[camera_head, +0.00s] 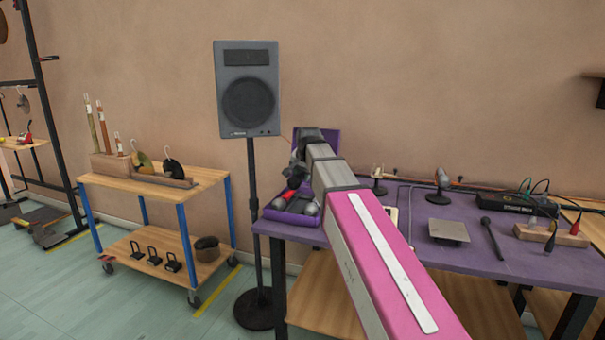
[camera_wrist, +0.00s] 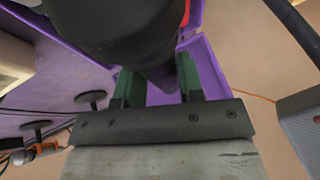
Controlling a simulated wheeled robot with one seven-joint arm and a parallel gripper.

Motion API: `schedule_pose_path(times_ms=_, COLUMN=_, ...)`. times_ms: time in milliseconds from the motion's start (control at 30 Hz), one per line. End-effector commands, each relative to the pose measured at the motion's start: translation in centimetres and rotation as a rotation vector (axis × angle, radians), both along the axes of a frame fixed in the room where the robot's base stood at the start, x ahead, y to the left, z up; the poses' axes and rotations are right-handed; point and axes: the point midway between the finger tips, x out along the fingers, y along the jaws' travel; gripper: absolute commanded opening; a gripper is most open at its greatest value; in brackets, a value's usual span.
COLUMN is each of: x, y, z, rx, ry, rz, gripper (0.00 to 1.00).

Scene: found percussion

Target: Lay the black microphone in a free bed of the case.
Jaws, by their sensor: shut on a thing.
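My gripper (camera_wrist: 157,85) is shut on the black microphone (camera_wrist: 120,25), which fills the top of the wrist view between the green finger pads. In the head view my gripper (camera_head: 297,172) hangs over the open purple case (camera_head: 291,217) at the table's left end. The held microphone is hard to tell from the dark gripper there. The case's raised lid (camera_head: 331,141) stands behind my arm. Grey round heads (camera_head: 311,208) and a red part (camera_head: 289,195) show in the case. My arm and gripper hide much of its inside, so which beds are free cannot be told.
The purple table (camera_head: 455,259) bears small stands, a metal plate (camera_head: 448,230), a slim black round-headed thing (camera_head: 492,240) and a wooden block with cables (camera_head: 552,235). A speaker on a stand (camera_head: 247,95) rises left of the case. A wooden trolley (camera_head: 190,179) stands further left.

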Motion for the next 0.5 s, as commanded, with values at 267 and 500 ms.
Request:
schedule_pose_path(times_ms=267, x=-0.1, y=0.0, z=-2.3, rx=0.000, ry=0.000, rz=0.000, gripper=0.02)
schedule_pose_path(times_ms=500, x=-0.1, y=0.0, z=-4.3, rx=0.000, ry=0.000, rz=0.000, gripper=0.02)
